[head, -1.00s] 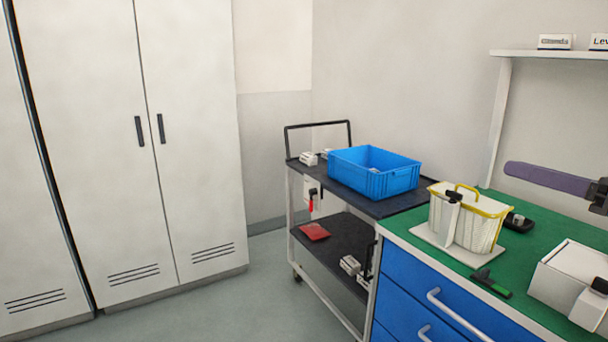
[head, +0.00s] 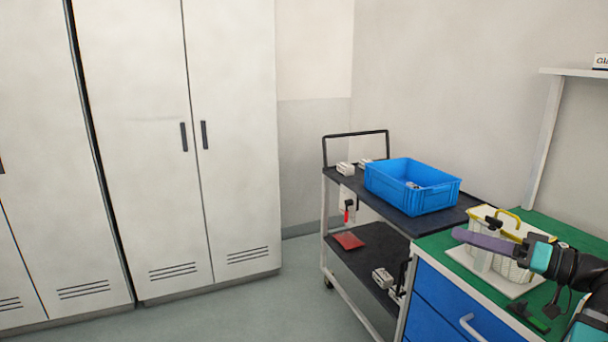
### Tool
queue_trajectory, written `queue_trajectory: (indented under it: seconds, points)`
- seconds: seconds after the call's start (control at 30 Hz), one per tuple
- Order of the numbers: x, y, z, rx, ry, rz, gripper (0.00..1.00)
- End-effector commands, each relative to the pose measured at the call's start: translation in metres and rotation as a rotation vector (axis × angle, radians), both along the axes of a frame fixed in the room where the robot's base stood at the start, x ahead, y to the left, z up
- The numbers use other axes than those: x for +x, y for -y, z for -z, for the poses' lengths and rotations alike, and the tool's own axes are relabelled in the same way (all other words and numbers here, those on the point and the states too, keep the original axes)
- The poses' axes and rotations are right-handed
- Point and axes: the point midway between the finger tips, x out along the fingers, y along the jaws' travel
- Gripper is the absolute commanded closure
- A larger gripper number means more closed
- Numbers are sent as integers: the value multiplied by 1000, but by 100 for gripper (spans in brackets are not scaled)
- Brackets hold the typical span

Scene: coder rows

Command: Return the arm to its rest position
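My arm reaches in from the right edge, over the green worktop (head: 447,243), with black joints and teal bands. A long purple-grey part (head: 485,241) points left from its front end, above and in front of the wire basket. I cannot tell whether this part is my gripper or something held. No separate fingertips can be made out. The white basket with yellow rim and handle (head: 513,268) stands on a pale board on the worktop, partly hidden behind the arm. A black clip (head: 494,222) shows at its rim.
A dark trolley (head: 341,183) left of the blue-drawer bench (head: 440,310) carries a blue crate (head: 411,189). Its lower shelf holds a red packet (head: 348,241). White cabinets (head: 235,150) stand at the left. The floor between is clear.

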Motion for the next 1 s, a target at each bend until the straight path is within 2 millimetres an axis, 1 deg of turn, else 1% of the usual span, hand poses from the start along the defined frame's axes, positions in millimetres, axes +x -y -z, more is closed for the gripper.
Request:
queue_trajectory:
  seconds: [0.03, 0.2, 0.27, 0.5, 0.73, 0.87, 1.0]
  points:
    - [7, -8, 9, 10, -25, -16, 74]
    - [27, -31, 47, 31, -108, -60, 74]
    - [33, -41, 61, 36, -140, -75, 74]
    - [50, -80, 119, 49, -274, -133, 74]
    - [57, -120, 178, 46, -414, -186, 74]
    - [55, -144, 212, 36, -494, -214, 74]
    - [50, -169, 249, 19, -586, -244, 74]
